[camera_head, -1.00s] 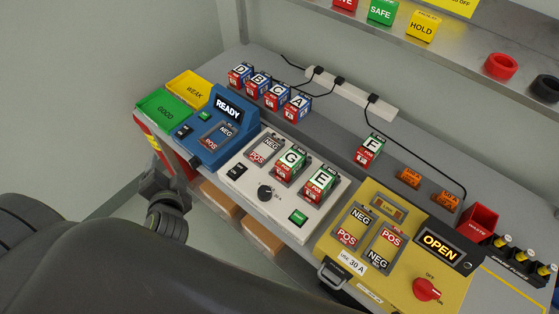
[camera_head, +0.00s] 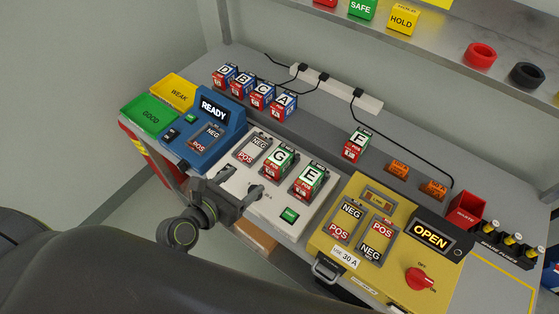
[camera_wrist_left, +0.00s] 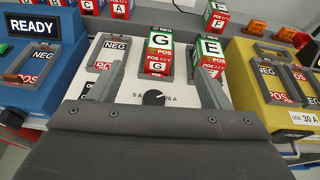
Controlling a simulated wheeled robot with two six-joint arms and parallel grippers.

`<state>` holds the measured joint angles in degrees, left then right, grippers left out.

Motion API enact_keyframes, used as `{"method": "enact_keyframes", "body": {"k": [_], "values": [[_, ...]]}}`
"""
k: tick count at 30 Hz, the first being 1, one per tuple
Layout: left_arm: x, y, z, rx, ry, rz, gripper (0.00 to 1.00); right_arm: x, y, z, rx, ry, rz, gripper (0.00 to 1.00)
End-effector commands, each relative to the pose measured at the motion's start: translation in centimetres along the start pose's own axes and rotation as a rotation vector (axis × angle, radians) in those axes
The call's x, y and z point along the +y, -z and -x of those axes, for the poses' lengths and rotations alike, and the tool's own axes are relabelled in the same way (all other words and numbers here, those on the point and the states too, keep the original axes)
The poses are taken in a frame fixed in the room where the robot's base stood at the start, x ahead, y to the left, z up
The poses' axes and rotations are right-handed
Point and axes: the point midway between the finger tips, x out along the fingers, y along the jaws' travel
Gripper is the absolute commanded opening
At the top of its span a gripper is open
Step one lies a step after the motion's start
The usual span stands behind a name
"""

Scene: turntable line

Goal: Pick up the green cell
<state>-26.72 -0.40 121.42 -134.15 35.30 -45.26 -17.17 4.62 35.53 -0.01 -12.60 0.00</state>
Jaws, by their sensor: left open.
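Three cells with green upper parts show. Cell G (camera_head: 277,162) and cell E (camera_head: 309,180) stand in slots of the white charger (camera_head: 290,231). Cell F (camera_head: 357,144) stands on the grey bench behind. My left gripper (camera_head: 243,188) is open and empty at the front of the white charger, partly covering its knob. In the left wrist view, cell G (camera_wrist_left: 159,50) is ahead, seen between the two fingers (camera_wrist_left: 160,85), and not touched. Cell E (camera_wrist_left: 211,55) is beyond the right finger. My right gripper is not in view.
Several blue-and-red cells, including cell A (camera_head: 284,104), stand behind. The blue tester (camera_head: 207,137) reading READY is left. The yellow box (camera_head: 335,259) reading OPEN is right. Green (camera_head: 150,116) and yellow (camera_head: 172,91) trays lie far left. A cable crosses the bench.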

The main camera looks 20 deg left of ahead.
Motion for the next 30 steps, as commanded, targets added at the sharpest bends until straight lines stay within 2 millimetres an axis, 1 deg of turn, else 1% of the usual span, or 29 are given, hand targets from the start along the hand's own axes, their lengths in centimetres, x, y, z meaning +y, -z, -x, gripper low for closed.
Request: {"method": "enact_keyframes", "body": {"k": [2, 5, 8, 21, 24, 27, 30], "values": [[-0.2, 0.9, -0.2, 0.042, 0.010, -0.037, 0.71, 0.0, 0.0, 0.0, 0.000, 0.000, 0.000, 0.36], [-0.3, 1.2, -0.7, 0.059, 0.014, -0.053, 0.71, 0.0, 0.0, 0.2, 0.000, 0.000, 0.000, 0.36], [-0.3, 1.2, -2.0, 0.059, 0.015, -0.054, 0.71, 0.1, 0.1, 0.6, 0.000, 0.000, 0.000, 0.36], [-0.4, 1.6, -9.5, 0.058, 0.015, -0.052, 0.71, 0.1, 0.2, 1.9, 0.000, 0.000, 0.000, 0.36], [-0.4, 1.8, -10.8, 0.058, 0.015, -0.051, 0.71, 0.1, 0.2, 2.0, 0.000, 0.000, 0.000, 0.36], [-0.4, 1.9, -11.8, 0.058, 0.015, -0.051, 0.71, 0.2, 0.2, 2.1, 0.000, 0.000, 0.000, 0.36], [-0.4, 2.0, -12.2, 0.058, 0.014, -0.050, 0.71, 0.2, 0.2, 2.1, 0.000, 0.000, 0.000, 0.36]]}}
